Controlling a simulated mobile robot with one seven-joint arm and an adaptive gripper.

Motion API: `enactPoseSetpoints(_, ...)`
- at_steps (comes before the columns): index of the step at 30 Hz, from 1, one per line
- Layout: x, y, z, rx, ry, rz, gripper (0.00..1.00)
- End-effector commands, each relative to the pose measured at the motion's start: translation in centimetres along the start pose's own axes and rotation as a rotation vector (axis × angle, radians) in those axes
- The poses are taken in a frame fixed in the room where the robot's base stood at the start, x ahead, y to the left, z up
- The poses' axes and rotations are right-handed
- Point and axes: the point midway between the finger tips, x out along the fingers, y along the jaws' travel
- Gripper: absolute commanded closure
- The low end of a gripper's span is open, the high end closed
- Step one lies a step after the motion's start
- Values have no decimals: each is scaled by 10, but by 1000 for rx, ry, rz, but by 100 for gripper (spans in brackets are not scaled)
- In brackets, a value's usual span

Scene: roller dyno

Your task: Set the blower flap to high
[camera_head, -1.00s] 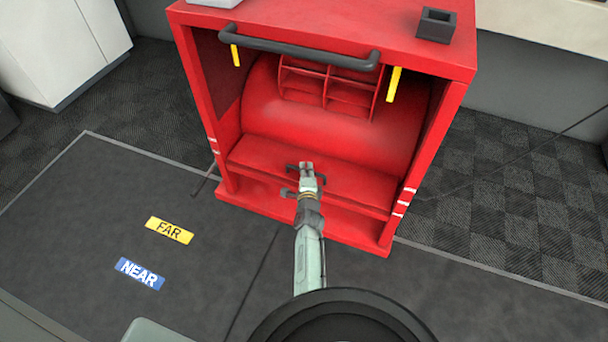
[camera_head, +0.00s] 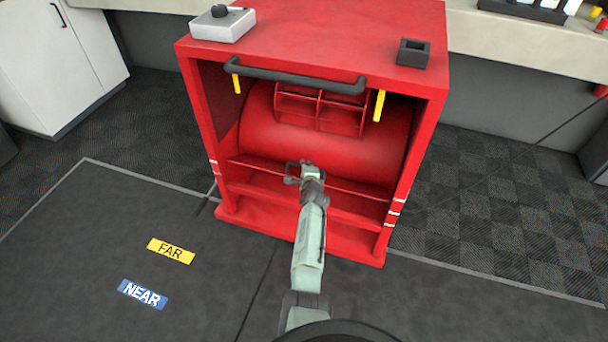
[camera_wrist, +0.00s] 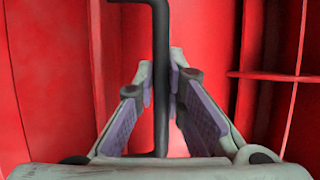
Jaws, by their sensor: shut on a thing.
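The red blower (camera_head: 325,140) stands ahead with its open front facing me. Its flap (camera_head: 350,188) is a red panel across the lower opening, seen nearly edge-on, with a gap below it. White marks (camera_head: 396,206) line the right side wall, and the flap's right end is near them. My gripper (camera_head: 304,168) is at the middle of the flap, shut on its dark handle. In the wrist view the black handle bar (camera_wrist: 160,100) runs between the two fingers of my gripper (camera_wrist: 161,85). The fingers partly hide the handle in the head view.
A black push bar (camera_head: 295,77) and yellow tabs (camera_head: 379,105) are at the blower's upper front. A grey box with a black knob (camera_head: 222,24) and a black holder (camera_head: 413,52) sit on top. FAR (camera_head: 171,251) and NEAR (camera_head: 142,294) labels lie on the clear floor at left.

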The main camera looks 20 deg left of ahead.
Motion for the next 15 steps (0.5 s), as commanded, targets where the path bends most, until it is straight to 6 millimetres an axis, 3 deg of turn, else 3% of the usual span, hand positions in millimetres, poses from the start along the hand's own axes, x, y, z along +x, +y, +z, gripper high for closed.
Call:
enactPoseSetpoints(4,4,-12,-2,0,2,-8,100)
enactPoseSetpoints(15,7,-18,-3,-2,2,-8,100)
